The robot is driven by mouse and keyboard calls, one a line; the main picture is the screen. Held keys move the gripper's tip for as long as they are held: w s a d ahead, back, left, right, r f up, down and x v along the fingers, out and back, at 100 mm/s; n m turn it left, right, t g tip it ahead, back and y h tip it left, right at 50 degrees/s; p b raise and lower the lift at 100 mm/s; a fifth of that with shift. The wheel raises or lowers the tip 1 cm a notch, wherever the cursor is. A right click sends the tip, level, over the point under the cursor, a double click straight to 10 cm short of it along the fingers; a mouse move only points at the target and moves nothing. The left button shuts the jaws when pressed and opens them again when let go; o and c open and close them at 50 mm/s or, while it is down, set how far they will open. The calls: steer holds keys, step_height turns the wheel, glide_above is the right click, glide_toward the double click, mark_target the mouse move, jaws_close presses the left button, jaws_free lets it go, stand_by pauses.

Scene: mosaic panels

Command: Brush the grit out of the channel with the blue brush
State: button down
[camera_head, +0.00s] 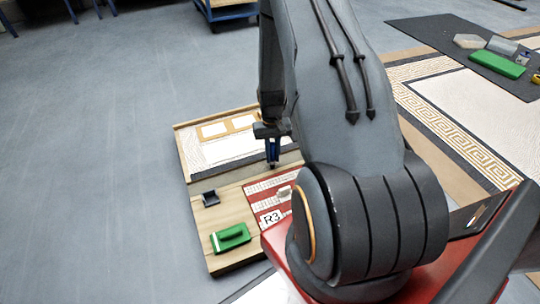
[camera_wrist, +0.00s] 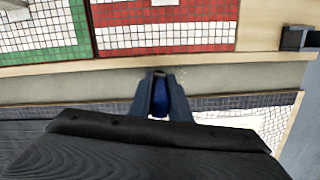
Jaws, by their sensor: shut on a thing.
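My gripper (camera_head: 272,150) is shut on the blue brush (camera_wrist: 160,103), which points down over the panel board. In the wrist view the gripper (camera_wrist: 160,90) shows with the blue handle between its fingers; the brush's tip is mostly hidden. The channel (camera_wrist: 60,87) is a grey strip between a pale wood edge and the mosaic panels. The brush end is over this channel in the wrist view; I cannot tell whether it touches. A few tiny specks, perhaps grit, show by the brush end. In the head view the channel (camera_head: 232,178) runs across the board.
A dark mat (camera_head: 455,45) with several items lies at right. Floor at left is clear.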

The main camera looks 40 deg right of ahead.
steer(key=shift+s+d+f+p, duration=0.1)
steer(key=shift+s+d+p, duration=0.1)
steer(key=shift+d, duration=0.8)
steer(key=shift+s+d+r+p, duration=0.1)
steer(key=shift+s+d+p, duration=0.1)
steer(key=shift+d, duration=0.75)
steer(key=shift+s+d+f+p, duration=0.1)
steer(key=shift+s+d+p, duration=0.1)
steer(key=shift+d, duration=0.8)
step_height(320, 180, up, 5)
steer(key=p, duration=0.4)
steer(key=shift+w+f, duration=0.1)
steer(key=shift+w+d+f+b, duration=0.1)
steer(key=shift+w+f+b, duration=0.2)
steer(key=shift+f, duration=0.35)
steer(key=shift+w+f+b, duration=0.25)
steer(key=shift+f+b, duration=0.15)
steer(key=shift+f, duration=0.2)
steer(key=shift+w+d+f+b, duration=0.1)
steer(key=shift+w+f+b, duration=0.2)
steer(key=shift+f, duration=0.35)
steer(key=shift+f, duration=0.5)
steer(key=shift+a, duration=0.2)
steer(key=shift+w+a+p, duration=0.15)
steer(key=shift+a+p, duration=0.2)
steer(key=shift+a, duration=0.55)
